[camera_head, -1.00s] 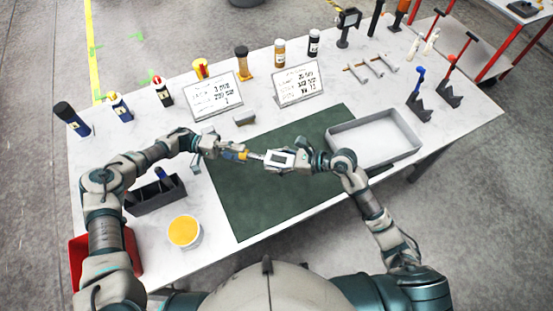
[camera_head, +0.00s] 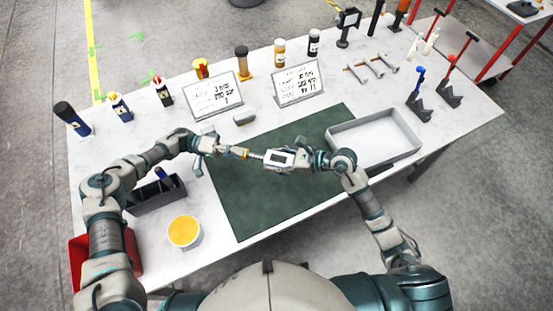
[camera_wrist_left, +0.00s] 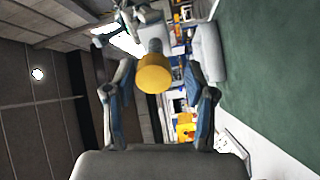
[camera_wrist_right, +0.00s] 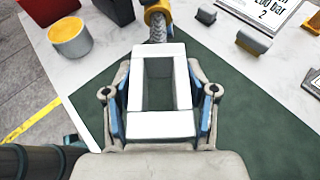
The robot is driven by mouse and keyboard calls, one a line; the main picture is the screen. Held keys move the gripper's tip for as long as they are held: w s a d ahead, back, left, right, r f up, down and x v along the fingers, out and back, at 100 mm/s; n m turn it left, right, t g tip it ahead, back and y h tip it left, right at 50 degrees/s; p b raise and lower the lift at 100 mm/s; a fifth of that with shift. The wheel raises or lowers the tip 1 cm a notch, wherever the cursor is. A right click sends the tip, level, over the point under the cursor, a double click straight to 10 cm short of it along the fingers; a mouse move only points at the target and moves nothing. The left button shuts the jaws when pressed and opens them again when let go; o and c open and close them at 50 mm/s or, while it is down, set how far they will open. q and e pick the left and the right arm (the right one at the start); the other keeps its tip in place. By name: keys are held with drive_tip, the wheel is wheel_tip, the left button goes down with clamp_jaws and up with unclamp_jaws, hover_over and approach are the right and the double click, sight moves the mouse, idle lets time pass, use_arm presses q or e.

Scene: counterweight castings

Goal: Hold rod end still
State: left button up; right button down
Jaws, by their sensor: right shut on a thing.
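A white rectangular frame (camera_head: 279,158), apparently the rod end, is held above the green mat. My right gripper (camera_head: 290,160) is shut on it, with a finger on each side in the right wrist view (camera_wrist_right: 160,95). A grey threaded rod (camera_wrist_right: 157,28) runs from the frame's far side to a yellow collar (camera_head: 240,153). In the left wrist view the collar's round yellow end (camera_wrist_left: 154,74) faces the camera. My left gripper (camera_head: 211,145) is open to the left of the collar, its fingers spread and apart from it.
The green mat (camera_head: 250,205) lies below. A grey tray (camera_head: 374,137) stands to the right, and a dark divided bin (camera_head: 155,197) and a yellow-topped tub (camera_head: 185,231) to the left. Two sign boards (camera_head: 215,97) and several bottles line the back.

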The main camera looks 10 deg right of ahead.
use_arm(q)
drive_tip(key=v, duration=0.4)
drive_tip(key=shift+w+a, duration=0.15)
drive_tip(key=shift+a, duration=0.15)
drive_tip(key=shift+c, duration=0.5)
drive_tip(key=a+n, duration=0.1)
drive_tip(key=w+a+n, duration=0.1)
drive_tip(key=a+n, duration=0.1)
drive_tip(key=shift+w+a, duration=0.15)
drive_tip(key=x, duration=0.8)
drive_tip(key=shift+r, duration=0.1)
